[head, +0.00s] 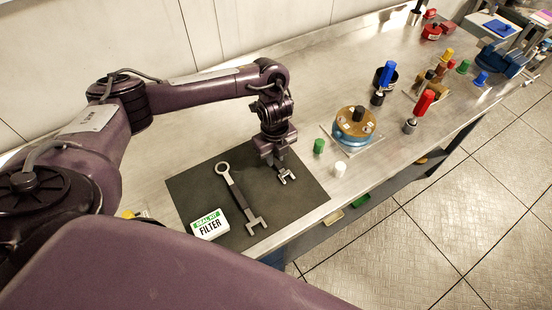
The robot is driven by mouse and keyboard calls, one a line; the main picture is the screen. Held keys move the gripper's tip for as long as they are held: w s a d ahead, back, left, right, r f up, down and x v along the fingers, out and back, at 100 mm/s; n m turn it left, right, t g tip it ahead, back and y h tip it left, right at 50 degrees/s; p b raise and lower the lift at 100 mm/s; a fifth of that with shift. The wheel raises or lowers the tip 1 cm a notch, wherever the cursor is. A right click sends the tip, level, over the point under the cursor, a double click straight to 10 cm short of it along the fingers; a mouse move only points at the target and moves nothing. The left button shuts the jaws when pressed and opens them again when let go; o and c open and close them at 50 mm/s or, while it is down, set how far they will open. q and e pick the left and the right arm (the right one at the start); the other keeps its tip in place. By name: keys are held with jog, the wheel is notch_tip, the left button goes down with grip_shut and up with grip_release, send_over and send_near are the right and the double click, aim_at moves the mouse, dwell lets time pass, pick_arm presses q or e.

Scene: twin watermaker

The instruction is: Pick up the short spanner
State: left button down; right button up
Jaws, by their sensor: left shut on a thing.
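The short spanner (287,177) is a small grey open-ended tool over the right part of the dark mat (200,182). My left gripper (278,160) points down and is shut on it. The spanner's open jaw shows below and to the right of the fingers, and its other end is hidden by the gripper. I cannot tell whether it touches the mat or is slightly above it. A longer spanner (236,194), with a ring end and an open end, lies on the mat to the left. My right gripper is not in view.
A white and green filter box (210,225) stands at the mat's front left. A green cylinder (319,146), a white cylinder (340,169) and a blue round housing (353,130) stand right of the mat. Colored-handled tools and a blue vise (503,58) are farther back. The wall bounds the bench behind.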

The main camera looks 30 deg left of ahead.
aim_at(275, 159)
pick_arm(q)
jog(key=shift+r, duration=0.55)
notch_tip(275, 159, up, 19)
jog(key=p, duration=0.3)
jog(key=shift+p, duration=0.35)
